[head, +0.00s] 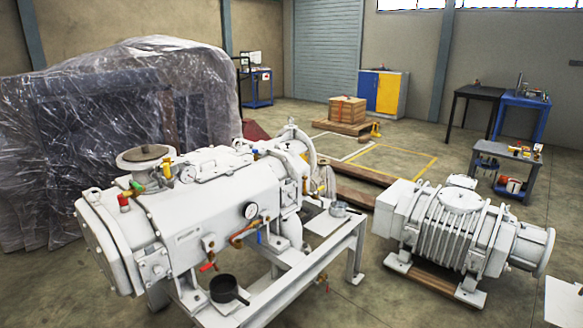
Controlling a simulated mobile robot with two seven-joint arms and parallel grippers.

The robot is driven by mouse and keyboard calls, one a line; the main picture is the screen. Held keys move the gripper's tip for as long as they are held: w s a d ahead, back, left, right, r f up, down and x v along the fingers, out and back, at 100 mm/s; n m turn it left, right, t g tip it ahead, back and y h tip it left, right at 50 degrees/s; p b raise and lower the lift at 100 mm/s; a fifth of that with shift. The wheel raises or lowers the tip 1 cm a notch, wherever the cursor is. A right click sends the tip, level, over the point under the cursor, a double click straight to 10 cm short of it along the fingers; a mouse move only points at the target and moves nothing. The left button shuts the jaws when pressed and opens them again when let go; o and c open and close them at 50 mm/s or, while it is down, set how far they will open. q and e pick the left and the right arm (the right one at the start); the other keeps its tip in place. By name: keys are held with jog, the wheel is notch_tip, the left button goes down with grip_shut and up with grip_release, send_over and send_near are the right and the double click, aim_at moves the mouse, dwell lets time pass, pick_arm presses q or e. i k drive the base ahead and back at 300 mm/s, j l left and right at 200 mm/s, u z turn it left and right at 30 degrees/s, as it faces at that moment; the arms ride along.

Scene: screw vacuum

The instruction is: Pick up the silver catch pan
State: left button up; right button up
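A small silver catch pan (338,209) sits on the pale metal frame (345,236) at the right end of the big white screw vacuum pump (200,205). A dark pan with a handle (226,288) is at the front of the same frame, below the pump body. Neither of my grippers shows in the head view, so their state cannot be seen.
A second white ribbed machine (455,225) stands on wooden boards at the right. A plastic-wrapped bulk (110,110) fills the left. A grey cart (506,165) and blue table (522,110) stand at back right. Open floor (400,300) lies between the two machines in front.

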aim_at(346, 211)
jog(key=i+z, duration=0.35)
jog(key=i+l+z, duration=0.1)
jog(key=z, duration=0.25)
jog(key=i+j+z, duration=0.1)
jog(key=i+z, duration=0.65)
jog(key=i, duration=0.6)
jog(key=i+l+u, duration=0.4)
jog(key=i, duration=0.3)
jog(key=i+l+u, duration=0.45)
jog(key=i, duration=0.2)
jog(key=i+l+u, duration=0.4)
jog(key=i+l, duration=0.15)
jog(key=l, duration=0.1)
